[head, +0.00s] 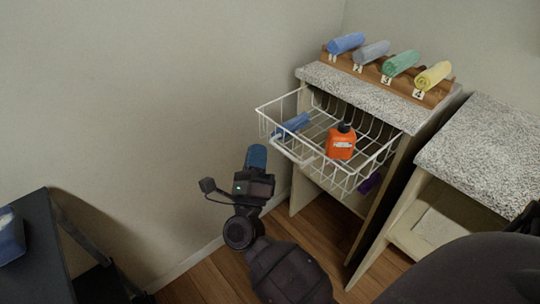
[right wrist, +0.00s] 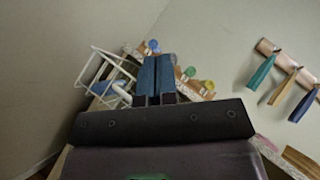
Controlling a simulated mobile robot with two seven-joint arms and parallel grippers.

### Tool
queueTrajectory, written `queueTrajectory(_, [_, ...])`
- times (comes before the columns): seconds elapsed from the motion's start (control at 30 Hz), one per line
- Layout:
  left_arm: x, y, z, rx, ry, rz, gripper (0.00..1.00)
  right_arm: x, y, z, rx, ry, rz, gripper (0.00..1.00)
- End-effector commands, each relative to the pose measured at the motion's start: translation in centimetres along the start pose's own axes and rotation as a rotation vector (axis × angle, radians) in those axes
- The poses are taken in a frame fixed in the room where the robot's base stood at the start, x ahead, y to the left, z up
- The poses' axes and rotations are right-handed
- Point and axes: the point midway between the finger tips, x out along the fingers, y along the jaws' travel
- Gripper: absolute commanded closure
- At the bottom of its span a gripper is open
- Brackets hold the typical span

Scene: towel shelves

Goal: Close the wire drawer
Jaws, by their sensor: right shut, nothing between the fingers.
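The white wire drawer (head: 377,164) is pulled out from under the speckled top of the shelf unit. It holds an orange bottle (head: 341,143) with a black cap and a blue rolled towel (head: 292,125). My right gripper (head: 256,157) is shut and empty, its blue fingers pointing up, just left of the drawer's front in the head view. In the right wrist view the shut fingers (right wrist: 154,78) show in the middle, and part of the wire drawer (right wrist: 92,65) shows to their left. My left gripper is not in view.
A wooden rack (head: 390,82) with numbered rolled towels stands on the shelf unit's top (head: 365,93). A second speckled-top unit (head: 490,150) stands to the right. A dark table (head: 35,260) is at lower left. Wooden floor (head: 320,232) is free in front of the unit.

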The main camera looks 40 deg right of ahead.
Motion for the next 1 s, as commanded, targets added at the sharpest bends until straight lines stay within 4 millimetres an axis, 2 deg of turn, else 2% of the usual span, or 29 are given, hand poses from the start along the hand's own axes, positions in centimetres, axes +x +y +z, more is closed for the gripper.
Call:
queueTrajectory(0.03, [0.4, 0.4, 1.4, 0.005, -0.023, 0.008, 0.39, -0.7, 1.9, -0.5, 0.08, 0.083, -0.013, 1.0])
queueTrajectory(0.2, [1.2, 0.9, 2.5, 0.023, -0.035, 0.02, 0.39, -1.3, 5.3, -1.1, 0.358, 0.37, -0.115, 1.0])
queueTrajectory(0.43, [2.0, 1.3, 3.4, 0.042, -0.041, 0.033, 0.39, -3.4, 9.0, -1.0, 0.611, 0.693, -0.244, 1.0])
queueTrajectory(0.6, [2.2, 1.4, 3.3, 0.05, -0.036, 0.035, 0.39, -4.3, 10.2, -0.5, 0.69, 0.814, -0.296, 1.0])
queueTrajectory(0.73, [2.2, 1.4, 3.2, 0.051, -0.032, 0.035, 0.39, -4.2, 10.3, -0.5, 0.709, 0.84, -0.311, 1.0])
queueTrajectory(1.0, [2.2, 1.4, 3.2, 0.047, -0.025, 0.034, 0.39, -1.8, 10.3, -3.3, 0.707, 0.838, -0.315, 1.0])
